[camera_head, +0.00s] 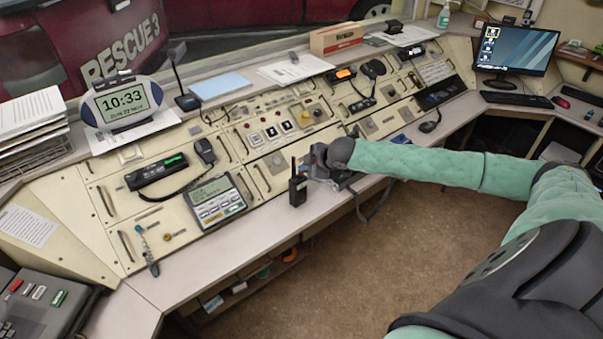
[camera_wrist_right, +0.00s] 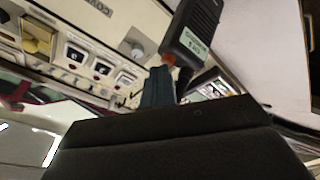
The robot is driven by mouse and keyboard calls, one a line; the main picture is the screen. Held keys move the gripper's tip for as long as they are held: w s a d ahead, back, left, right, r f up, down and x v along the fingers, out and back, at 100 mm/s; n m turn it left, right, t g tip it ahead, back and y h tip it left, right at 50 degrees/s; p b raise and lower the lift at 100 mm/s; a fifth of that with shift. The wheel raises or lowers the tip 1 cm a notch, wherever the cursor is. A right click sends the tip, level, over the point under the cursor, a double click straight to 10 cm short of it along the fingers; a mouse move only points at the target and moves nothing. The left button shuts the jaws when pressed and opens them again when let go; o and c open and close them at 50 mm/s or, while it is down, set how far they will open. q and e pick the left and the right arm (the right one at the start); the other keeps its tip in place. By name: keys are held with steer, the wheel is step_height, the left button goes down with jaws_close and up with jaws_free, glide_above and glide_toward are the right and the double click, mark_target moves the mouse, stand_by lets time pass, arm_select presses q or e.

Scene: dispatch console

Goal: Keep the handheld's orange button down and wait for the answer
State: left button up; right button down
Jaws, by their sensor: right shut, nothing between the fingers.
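The black handheld radio (camera_head: 298,188) stands upright on the desk ledge at the front edge of the console, its antenna up. It also shows in the right wrist view (camera_wrist_right: 194,32), with a pale label on its face. The orange button (camera_wrist_right: 169,58) is on the radio's side. My right gripper (camera_head: 312,172) is just right of the radio. Its shut fingers (camera_wrist_right: 160,82) hold nothing, and their tips are at the orange button. They appear to touch it; how far it is pressed I cannot tell. My left gripper is out of view.
The sloping console (camera_head: 270,130) with buttons and corded handsets lies behind the radio. A display panel (camera_head: 214,200) is to the left, and a clock (camera_head: 122,102) stands farther back. The ledge (camera_head: 225,238) left of the radio is clear.

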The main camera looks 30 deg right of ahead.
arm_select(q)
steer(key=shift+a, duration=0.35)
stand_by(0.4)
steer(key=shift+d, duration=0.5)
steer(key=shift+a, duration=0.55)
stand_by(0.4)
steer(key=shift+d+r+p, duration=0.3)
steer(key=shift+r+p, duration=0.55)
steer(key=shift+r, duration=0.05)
arm_select(e)
steer(key=shift+r, duration=0.8)
